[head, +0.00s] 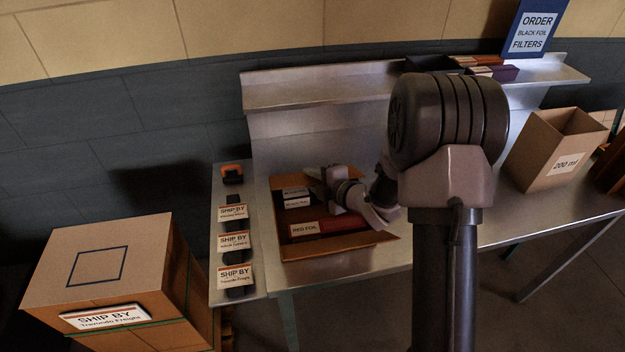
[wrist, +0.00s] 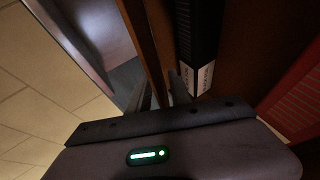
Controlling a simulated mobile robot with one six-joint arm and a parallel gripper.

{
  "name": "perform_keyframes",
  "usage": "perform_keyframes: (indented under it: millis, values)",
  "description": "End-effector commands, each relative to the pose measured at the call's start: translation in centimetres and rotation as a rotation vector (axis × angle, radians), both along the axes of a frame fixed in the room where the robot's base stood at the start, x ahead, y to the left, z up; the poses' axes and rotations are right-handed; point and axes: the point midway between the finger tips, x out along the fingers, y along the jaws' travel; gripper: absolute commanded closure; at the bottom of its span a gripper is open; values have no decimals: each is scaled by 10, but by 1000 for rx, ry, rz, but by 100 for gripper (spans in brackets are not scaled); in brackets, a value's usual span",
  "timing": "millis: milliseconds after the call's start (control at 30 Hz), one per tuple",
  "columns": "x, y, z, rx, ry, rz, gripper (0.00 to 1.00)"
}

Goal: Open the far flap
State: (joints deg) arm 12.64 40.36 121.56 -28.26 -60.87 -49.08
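An open brown carton (head: 345,243) stands on the metal bench, holding a red box labelled RED FOIL (head: 305,229) and dark boxes with white labels (head: 296,193). My gripper (head: 318,182) is at the carton's far side, partly hidden by its own wrist. In the wrist view, my gripper's two fingers (wrist: 162,92) stand apart, one on each side of a thin brown cardboard panel (wrist: 145,45), which looks like the far wall or flap. Contact with it cannot be made out. A dark box (wrist: 197,45) and the red box (wrist: 297,95) lie inside. The far flap's angle is unclear.
A raised shelf (head: 320,92) runs behind the carton. A strip with SHIP BY labels (head: 233,241) lies on the left, beside a large closed box (head: 105,260). An open 200 ml carton (head: 560,150) stands on the right. Clear bench lies between the cartons.

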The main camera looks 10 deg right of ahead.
Motion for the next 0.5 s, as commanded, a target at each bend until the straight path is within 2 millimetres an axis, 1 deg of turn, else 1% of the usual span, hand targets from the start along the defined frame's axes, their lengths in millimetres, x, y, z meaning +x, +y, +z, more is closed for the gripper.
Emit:
perform_keyframes:
  millis: [33, 100, 167, 500]
  values:
    - [0, 0, 0, 0, 0, 0, 75]
    - [0, 0, 0, 0, 0, 0, 89]
    - [0, 0, 0, 0, 0, 0, 100]
    - [0, 0, 0, 0, 0, 0, 100]
